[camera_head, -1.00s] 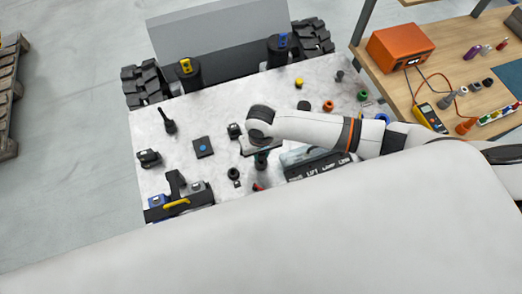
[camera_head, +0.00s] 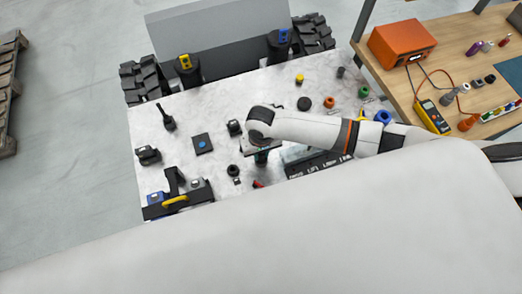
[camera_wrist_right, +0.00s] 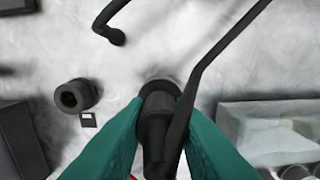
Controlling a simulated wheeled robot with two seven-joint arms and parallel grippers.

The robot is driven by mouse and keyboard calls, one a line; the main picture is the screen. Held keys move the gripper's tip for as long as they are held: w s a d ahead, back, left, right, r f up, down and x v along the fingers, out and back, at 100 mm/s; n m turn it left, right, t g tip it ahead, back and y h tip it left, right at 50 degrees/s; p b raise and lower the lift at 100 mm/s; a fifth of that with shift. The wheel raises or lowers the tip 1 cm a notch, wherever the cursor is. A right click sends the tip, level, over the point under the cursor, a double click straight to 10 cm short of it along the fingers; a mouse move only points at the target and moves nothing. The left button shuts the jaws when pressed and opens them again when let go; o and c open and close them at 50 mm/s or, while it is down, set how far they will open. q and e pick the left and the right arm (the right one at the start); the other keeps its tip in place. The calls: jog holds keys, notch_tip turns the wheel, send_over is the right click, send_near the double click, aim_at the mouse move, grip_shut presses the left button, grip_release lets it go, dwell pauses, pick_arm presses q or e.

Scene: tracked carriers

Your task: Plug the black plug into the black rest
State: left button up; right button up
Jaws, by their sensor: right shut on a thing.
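My right gripper (camera_head: 262,158) points down over the pale marbled deck, near its front middle. In the right wrist view its two teal fingers (camera_wrist_right: 162,112) are shut on a black plug (camera_wrist_right: 156,128), a ribbed cylinder. A thin black cable or rod runs from beside it to the upper right. A dark round rim shows just beyond the plug; I cannot tell whether it belongs to the plug or to something under it. A black round socket (camera_wrist_right: 76,95), likely the black rest, stands apart to the left of the fingers; it also shows in the head view (camera_head: 233,170). My left gripper is not in view.
A small dark tag (camera_wrist_right: 88,120) lies beside the socket. A grey-topped case (camera_head: 312,163) is close right of my gripper. A workbench (camera_head: 402,92) is at the right.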

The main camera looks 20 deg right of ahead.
jog(key=shift+f, duration=0.4)
jog(key=o, duration=1)
jog(key=shift+o, duration=0.2)
notch_tip(320, 180, up, 12)
jog(key=shift+r+b, duration=0.1)
jog(key=shift+b, duration=0.6)
jog(key=shift+s, duration=0.1)
